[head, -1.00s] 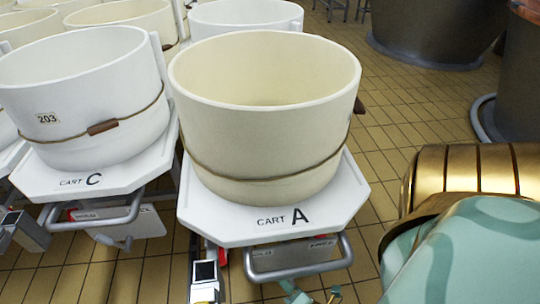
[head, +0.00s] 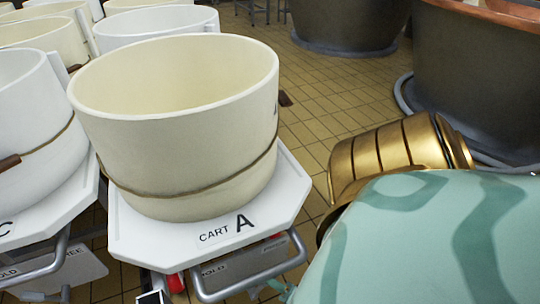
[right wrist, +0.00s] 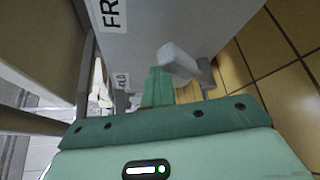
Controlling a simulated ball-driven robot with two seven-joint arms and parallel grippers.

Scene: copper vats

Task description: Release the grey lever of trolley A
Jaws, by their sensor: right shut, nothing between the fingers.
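Trolley A (head: 262,232), a white octagonal platform marked CART A, carries a cream vat (head: 185,135). Under its front edge are a grey tubular handle (head: 255,280) and a panel with partly hidden HOLD lettering (head: 240,262). In the right wrist view, a grey lever (right wrist: 180,64) stands out beside a panel (right wrist: 165,22) with cropped FR and LD labels. My right gripper (right wrist: 160,88) is shut and empty, its teal fingers just beside the lever; I cannot tell if they touch. In the head view only a teal bit of it shows below the platform. My left gripper is out of view.
Trolley C (head: 45,215) with a white vat stands close on the left, and more vats stand behind. Large dark vats with copper rims (head: 480,85) stand at the back right. Tiled floor (head: 320,100) is open between them and trolley A.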

